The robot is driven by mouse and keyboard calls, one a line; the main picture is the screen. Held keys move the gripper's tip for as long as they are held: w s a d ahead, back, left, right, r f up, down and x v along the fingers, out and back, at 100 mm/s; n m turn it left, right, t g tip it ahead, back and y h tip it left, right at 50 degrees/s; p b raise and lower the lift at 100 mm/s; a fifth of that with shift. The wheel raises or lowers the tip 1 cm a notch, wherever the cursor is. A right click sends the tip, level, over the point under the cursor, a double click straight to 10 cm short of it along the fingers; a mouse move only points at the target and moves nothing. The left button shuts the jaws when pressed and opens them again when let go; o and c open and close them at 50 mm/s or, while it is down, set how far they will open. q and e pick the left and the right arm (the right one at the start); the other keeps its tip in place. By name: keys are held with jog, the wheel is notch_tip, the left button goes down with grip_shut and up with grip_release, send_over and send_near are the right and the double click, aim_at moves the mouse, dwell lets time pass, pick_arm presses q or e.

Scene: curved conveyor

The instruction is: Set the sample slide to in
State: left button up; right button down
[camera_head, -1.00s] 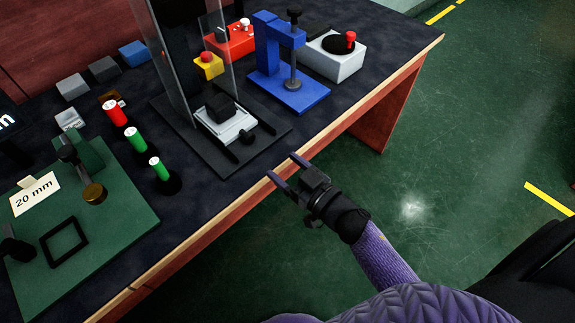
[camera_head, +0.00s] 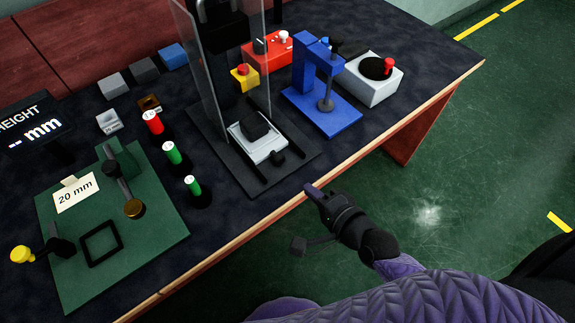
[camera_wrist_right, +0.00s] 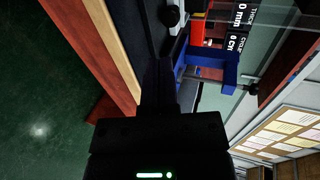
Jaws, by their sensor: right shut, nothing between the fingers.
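The sample slide is a silver plate (camera_head: 270,151) carrying a black block (camera_head: 254,126). It sits on the dark base of a press, towards the front of its clear guards. My left gripper is not in view.
A blue press (camera_head: 325,95) and a white box with a red knob (camera_head: 389,65) stand right of the slide. Red and green cylinders (camera_head: 172,153) stand to the left, beside a green board (camera_head: 150,236). The floor before the table is clear.

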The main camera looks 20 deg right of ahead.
jog(key=b, duration=0.2)
send_near(264, 143)
notch_tip(264, 143, down, 3)
jog(key=shift+s+d+f, duration=0.1)
jog(key=shift+d, duration=0.1)
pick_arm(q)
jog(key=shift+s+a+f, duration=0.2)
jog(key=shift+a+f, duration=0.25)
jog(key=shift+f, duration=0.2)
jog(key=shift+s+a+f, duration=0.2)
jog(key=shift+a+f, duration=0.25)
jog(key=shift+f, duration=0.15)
pick_arm(e)
jog(key=shift+w+a, duration=0.1)
jog(key=shift+w, duration=0.3)
jog(key=shift+w, duration=0.15)
jog(key=w, duration=0.2)
jog(key=w+a+b, duration=0.1)
jog(key=w, duration=0.1)
jog(key=w+a, duration=0.1)
jog(key=w, duration=0.1)
jog(key=shift+w+a, duration=0.25)
jog(key=shift+w, duration=0.05)
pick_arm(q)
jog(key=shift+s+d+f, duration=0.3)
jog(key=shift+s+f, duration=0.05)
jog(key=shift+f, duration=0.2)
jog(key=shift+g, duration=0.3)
